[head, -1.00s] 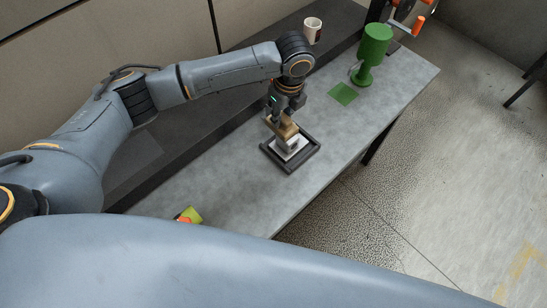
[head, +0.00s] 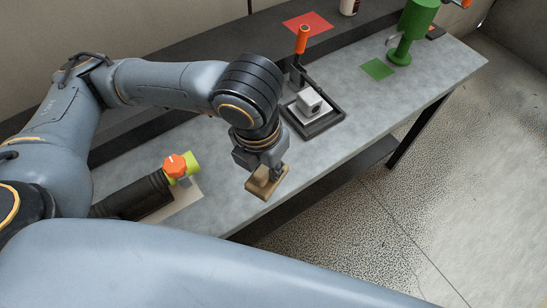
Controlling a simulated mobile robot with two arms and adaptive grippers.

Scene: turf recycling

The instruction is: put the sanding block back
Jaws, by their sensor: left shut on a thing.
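The sanding block (head: 262,187) looks like a tan, wood-coloured block. My left gripper (head: 270,170) is shut on it and holds it, tilted, by the front edge of the grey bench. Whether it touches the bench top I cannot tell. My right gripper is not in view.
A black frame (head: 334,123) with a light grey block (head: 309,101) stands on the bench (head: 225,160), an orange-handled lever (head: 302,40) behind it. Green (head: 377,69) and red (head: 307,24) squares and a green stand (head: 413,25) lie beyond.

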